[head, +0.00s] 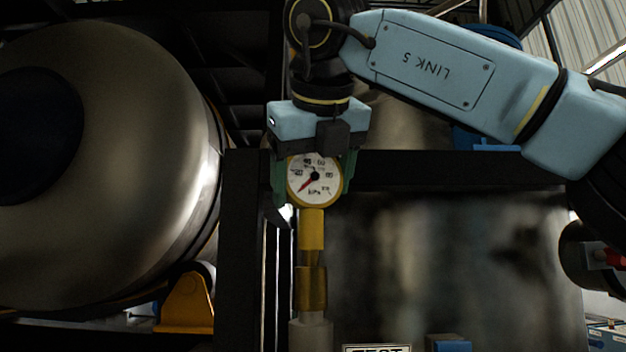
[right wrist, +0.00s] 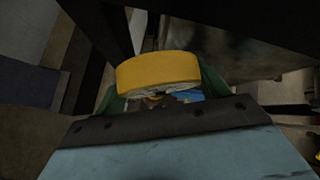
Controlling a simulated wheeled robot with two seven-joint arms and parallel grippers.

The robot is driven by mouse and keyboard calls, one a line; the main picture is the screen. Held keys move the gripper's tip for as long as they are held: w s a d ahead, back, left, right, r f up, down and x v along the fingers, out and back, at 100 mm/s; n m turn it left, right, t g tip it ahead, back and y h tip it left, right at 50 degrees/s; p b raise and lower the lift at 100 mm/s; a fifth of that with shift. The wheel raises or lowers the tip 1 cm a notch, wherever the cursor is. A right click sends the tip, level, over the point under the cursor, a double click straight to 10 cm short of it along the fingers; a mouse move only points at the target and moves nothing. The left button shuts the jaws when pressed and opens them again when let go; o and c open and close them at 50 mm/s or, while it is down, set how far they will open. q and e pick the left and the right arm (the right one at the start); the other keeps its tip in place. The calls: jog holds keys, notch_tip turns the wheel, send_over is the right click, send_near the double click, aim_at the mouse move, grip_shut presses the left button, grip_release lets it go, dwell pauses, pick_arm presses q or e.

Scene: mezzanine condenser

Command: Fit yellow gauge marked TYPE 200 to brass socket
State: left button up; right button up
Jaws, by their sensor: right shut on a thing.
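The yellow gauge (head: 315,180) has a white dial reading kPa and a red needle, and it is upright. My right gripper (head: 314,185) comes down from above, with its green fingers shut on either side of the gauge. The gauge's yellow stem (head: 311,230) points down, in line with the brass socket (head: 312,288) on top of a grey pipe. Stem and socket meet in the picture; I cannot tell how deep the stem sits. The gauge's yellow rim also shows between the fingers in the right wrist view (right wrist: 158,69). No TYPE 200 marking is legible. My left gripper is not in view.
A large metal tank (head: 130,150) fills the left, with a yellow bracket (head: 187,305) below it. A black frame post (head: 242,250) stands close left of the socket. A sign reading TEST (head: 377,348) and a blue block (head: 449,343) are at the bottom edge.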

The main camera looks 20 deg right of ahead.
jog(key=shift+f+b, duration=0.75)
jog(key=shift+f, duration=0.1)
jog(key=o, duration=1.3)
jog(key=p+v, duration=0.1)
jog(key=v, duration=1.2)
jog(key=shift+s, duration=0.25)
